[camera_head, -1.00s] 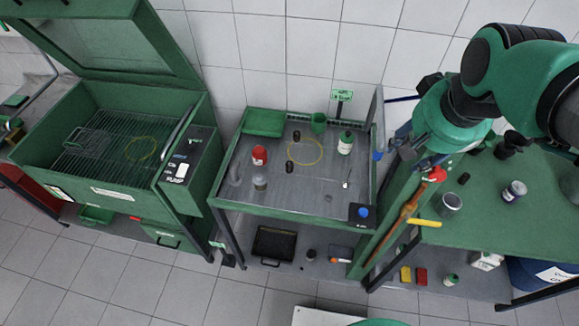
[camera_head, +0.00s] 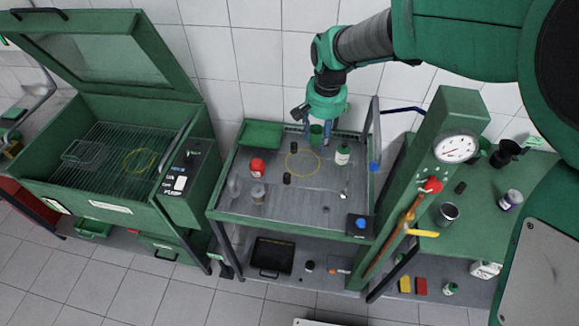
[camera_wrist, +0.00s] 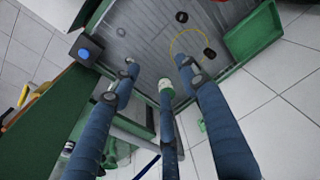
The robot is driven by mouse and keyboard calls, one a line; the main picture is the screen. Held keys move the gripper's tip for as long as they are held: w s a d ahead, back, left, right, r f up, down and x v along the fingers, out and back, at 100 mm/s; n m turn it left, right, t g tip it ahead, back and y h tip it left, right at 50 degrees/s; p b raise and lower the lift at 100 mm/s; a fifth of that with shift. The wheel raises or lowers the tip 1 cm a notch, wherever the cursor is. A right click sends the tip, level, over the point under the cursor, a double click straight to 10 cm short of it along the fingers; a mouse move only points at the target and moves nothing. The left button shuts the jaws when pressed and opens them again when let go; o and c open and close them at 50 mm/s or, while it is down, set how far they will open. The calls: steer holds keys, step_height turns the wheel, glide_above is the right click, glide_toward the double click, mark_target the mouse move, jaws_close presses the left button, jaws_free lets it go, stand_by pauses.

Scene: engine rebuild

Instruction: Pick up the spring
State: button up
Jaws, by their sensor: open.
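I cannot make out a clear coil, so I cannot tell which thing is the spring. Two small dark cylinders stand on the grey work table near the yellow ring: a front one (camera_head: 287,178) and a rear one (camera_head: 294,148). Two dark cylinders also show in the wrist view, one at the top (camera_wrist: 181,17) and one by the ring (camera_wrist: 209,54).
The table (camera_head: 275,205) also holds a red bottle (camera_head: 257,167), a white-green bottle (camera_head: 343,154), a green tray (camera_head: 263,135) and a blue-button box (camera_head: 361,225). A green press column (camera_head: 420,185) with a gauge stands right. An open green cabinet (camera_head: 110,190) stands left.

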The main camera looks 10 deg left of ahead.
steer(key=g, duration=0.1)
glide_above(287, 176)
steer(key=s, duration=0.1)
step_height(287, 176, down, 13)
steer(key=shift+d+r+h, duration=0.1)
steer(key=shift+h, duration=0.2)
steer(key=shift+f+b, duration=0.35)
steer(key=shift+f, duration=3.95)
steer(key=shift+f, duration=0.15)
steer(key=shift+f+b, duration=0.5)
steer(key=shift+f, duration=2)
jaws_close()
